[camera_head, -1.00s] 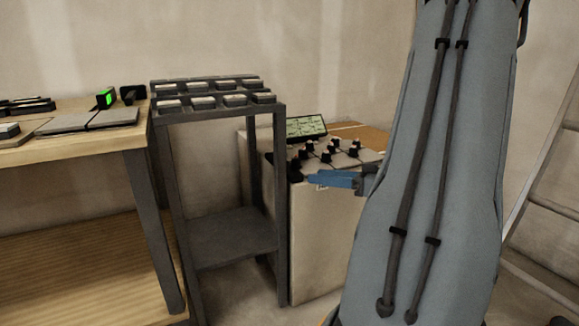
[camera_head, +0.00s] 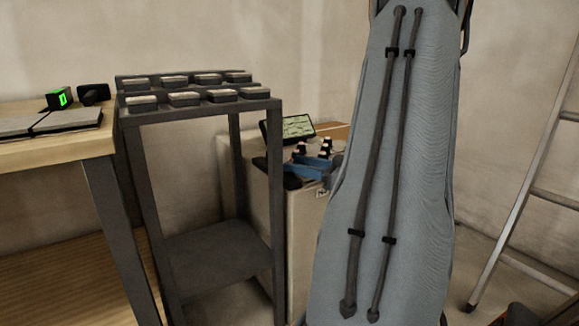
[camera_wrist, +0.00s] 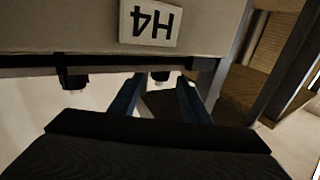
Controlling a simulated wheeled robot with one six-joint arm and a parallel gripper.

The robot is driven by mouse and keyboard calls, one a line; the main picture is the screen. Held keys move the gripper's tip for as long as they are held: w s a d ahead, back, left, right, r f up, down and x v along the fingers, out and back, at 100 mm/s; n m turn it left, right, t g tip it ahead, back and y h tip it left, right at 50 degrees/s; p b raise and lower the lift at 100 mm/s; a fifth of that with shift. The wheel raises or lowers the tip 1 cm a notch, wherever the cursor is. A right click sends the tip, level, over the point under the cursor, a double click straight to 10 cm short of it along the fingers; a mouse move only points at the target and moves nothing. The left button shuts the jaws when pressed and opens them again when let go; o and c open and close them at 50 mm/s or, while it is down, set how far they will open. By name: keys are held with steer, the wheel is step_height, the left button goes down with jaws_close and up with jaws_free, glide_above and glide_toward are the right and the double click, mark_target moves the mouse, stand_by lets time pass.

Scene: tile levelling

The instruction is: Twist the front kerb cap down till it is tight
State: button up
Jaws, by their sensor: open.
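My gripper (camera_head: 314,166), with blue fingers, is over the top of a pale cabinet (camera_head: 303,235), among small dark caps with pale tops (camera_head: 326,146). My arm hides part of the cabinet. In the wrist view the fingers (camera_wrist: 160,80) are open and apart, with a dark shape between and beyond them; I cannot tell what it is. I cannot tell which thing is the front kerb cap. Grey slabs (camera_head: 70,122) lie on the wooden bench at the left, with a seam between them.
A dark metal stand (camera_head: 201,106) with several small pale-topped blocks stands between bench (camera_head: 60,150) and cabinet. A tilted screen (camera_head: 288,128) is at the cabinet's back. A green-lit device (camera_head: 60,98) is on the bench. A ladder (camera_head: 520,220) leans at the right.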

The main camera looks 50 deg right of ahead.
steer(key=shift+b+x, duration=0.3)
steer(key=shift+x, duration=1.15)
steer(key=shift+c, duration=0.4)
steer(key=c, duration=1)
steer(key=shift+o, duration=0.2)
steer(key=shift+f+m+h+b, duration=0.1)
steer(key=shift+m+h+b, duration=0.25)
steer(key=shift+b, duration=0.2)
